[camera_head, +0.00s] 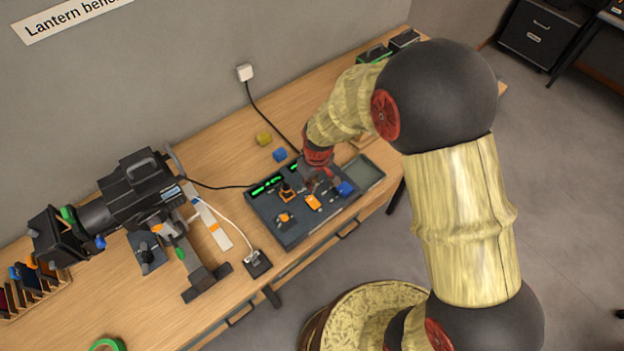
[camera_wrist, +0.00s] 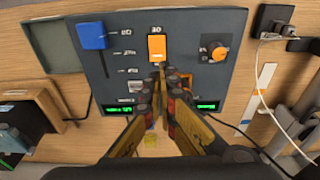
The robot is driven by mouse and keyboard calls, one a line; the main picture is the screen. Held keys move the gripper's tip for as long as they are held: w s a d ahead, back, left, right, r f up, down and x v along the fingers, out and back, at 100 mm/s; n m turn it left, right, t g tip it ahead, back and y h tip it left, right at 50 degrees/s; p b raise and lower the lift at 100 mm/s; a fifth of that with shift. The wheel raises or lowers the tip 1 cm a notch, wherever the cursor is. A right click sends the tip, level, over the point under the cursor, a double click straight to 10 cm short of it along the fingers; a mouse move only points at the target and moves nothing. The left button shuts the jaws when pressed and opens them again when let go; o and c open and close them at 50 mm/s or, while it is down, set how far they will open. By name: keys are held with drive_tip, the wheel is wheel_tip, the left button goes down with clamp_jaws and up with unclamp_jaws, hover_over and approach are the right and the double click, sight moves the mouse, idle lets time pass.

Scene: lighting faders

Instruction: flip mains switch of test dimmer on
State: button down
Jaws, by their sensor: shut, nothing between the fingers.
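The dark dimmer panel (camera_head: 292,234) lies on the wooden bench; it also fills the top of the wrist view (camera_wrist: 188,20). On it are an orange rocker (camera_head: 313,202), an orange round knob (camera_head: 284,217), an orange-framed control with a black lever (camera_head: 287,193) and a blue fader cap (camera_head: 345,188). I cannot read which is labelled mains. In the wrist view my gripper (camera_wrist: 162,70) is shut and empty, its tips at the near end of the orange rocker (camera_wrist: 157,47); contact is unclear. The fingers partly hide the orange-framed control (camera_wrist: 187,82).
Green displays (camera_wrist: 117,108) light the panel's edge. A shallow grey tray (camera_head: 366,172) adjoins the panel. Yellow (camera_head: 264,139) and blue (camera_head: 280,155) blocks lie behind it. A stage lantern (camera_head: 140,190) and a cabled socket block (camera_head: 257,264) stand to the left.

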sight(309, 199)
drive_tip(key=f, duration=0.6)
drive_tip(key=w+f, duration=0.1)
drive_tip(key=f, duration=0.2)
drive_tip(key=shift+a, duration=0.3)
